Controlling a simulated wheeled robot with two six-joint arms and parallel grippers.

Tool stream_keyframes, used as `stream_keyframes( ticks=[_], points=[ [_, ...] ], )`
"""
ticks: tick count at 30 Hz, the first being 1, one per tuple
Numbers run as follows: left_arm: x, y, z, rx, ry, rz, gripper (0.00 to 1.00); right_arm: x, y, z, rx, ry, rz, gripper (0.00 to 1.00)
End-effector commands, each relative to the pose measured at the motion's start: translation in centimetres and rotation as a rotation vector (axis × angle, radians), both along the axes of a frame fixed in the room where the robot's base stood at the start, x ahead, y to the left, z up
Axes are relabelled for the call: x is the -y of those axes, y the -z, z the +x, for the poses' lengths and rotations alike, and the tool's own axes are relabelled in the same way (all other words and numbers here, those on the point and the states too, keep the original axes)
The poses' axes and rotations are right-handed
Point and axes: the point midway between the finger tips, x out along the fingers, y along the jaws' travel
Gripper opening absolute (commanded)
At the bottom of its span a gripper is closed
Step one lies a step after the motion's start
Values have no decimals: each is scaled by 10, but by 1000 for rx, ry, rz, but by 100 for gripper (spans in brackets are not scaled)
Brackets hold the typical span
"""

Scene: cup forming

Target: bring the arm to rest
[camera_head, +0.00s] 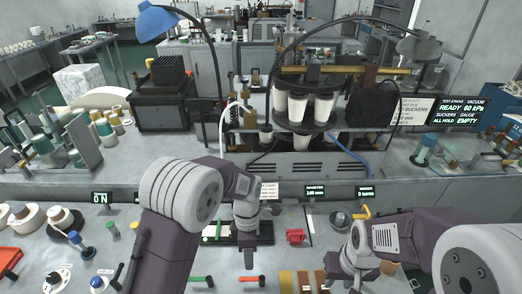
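My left arm comes in from the lower left and bends over the front bench. My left gripper (249,260) points down near the middle of the bench, with no object seen in it. Its fingers look edge-on, so their gap cannot be made out. My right arm comes in from the lower right. My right gripper (346,272) hangs low over the bench, right of the middle, partly hidden by its own wrist. No held object shows there, and its finger gap is unclear.
White cups (299,105) hang in a machine behind the bench. A red block (295,237) and tools with green (201,279) and orange (250,279) handles lie near the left gripper. Brown strips (288,281) lie left of the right gripper. White rolls (27,219) stand at far left.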

Motion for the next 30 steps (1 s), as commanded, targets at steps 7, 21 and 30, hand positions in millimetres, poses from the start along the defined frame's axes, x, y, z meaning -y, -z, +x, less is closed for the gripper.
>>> stream_keyframes(
  ticks=[7,21,30],
  points=[
    [-48,-47,4,99,-125,-22,35,0,0,0,0,0,0,35],
    [-117,-39,-89,249,1335,-79,35,0,0,0,0,0,0,35],
    [-117,-39,-81,257,1651,-70,35,0,0,0,0,0,0,35]
  ],
)
